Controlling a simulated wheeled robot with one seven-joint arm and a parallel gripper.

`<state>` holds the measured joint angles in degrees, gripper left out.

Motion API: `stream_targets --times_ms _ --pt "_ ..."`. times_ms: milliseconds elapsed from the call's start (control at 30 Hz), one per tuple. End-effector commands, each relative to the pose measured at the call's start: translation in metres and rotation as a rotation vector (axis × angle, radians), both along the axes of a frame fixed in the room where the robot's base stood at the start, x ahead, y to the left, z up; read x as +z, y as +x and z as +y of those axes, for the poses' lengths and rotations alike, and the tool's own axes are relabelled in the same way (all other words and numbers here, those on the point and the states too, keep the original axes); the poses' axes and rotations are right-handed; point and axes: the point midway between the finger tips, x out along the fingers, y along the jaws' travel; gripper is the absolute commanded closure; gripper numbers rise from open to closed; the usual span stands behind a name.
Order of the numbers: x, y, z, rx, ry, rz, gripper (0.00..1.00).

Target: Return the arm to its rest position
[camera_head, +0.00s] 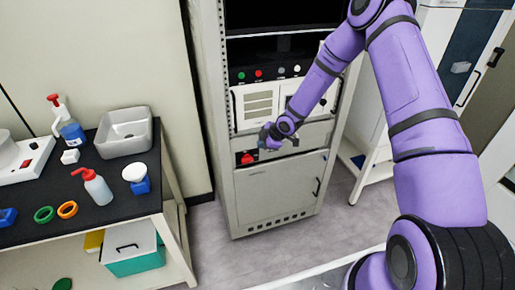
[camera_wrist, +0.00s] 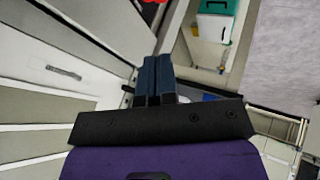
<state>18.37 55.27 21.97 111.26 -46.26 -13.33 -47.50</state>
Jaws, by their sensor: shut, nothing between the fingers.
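My purple arm (camera_head: 430,120) reaches from the lower right up and across to the front of the grey freeze dryer cabinet (camera_head: 275,200). My gripper (camera_head: 266,137) is in front of the cabinet's middle, just above a red knob (camera_head: 247,158). Whether it touches the cabinet front cannot be told. In the wrist view my gripper's two dark blue fingers (camera_wrist: 154,75) lie together with nothing between them. The cabinet's pale front panels (camera_wrist: 60,75) fill the left of that view.
A black-topped bench (camera_head: 120,200) at the left holds bottles, a grey basin (camera_head: 125,132), colored rings and a white scale. A teal-and-white box (camera_head: 133,247) sits on its lower shelf. Grey floor (camera_head: 345,205) is open right of the cabinet. A white-framed stand (camera_head: 372,165) is farther right.

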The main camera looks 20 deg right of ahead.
Motion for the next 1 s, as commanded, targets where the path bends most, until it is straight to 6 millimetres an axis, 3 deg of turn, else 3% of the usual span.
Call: stream_targets --times_ms 133,433,533,667,1000 --pt "0.017 -0.009 -0.009 -0.001 0.0 -0.001 1.0" --pt "0.028 -0.015 -0.013 -0.002 -0.004 0.002 1.0" --pt "0.04 -0.015 -0.016 -0.02 -0.021 0.006 1.0" --pt "0.073 -0.019 -0.027 -0.08 -0.067 0.023 1.0" --pt "0.185 -0.051 -0.054 -0.331 -0.17 0.07 1.0"
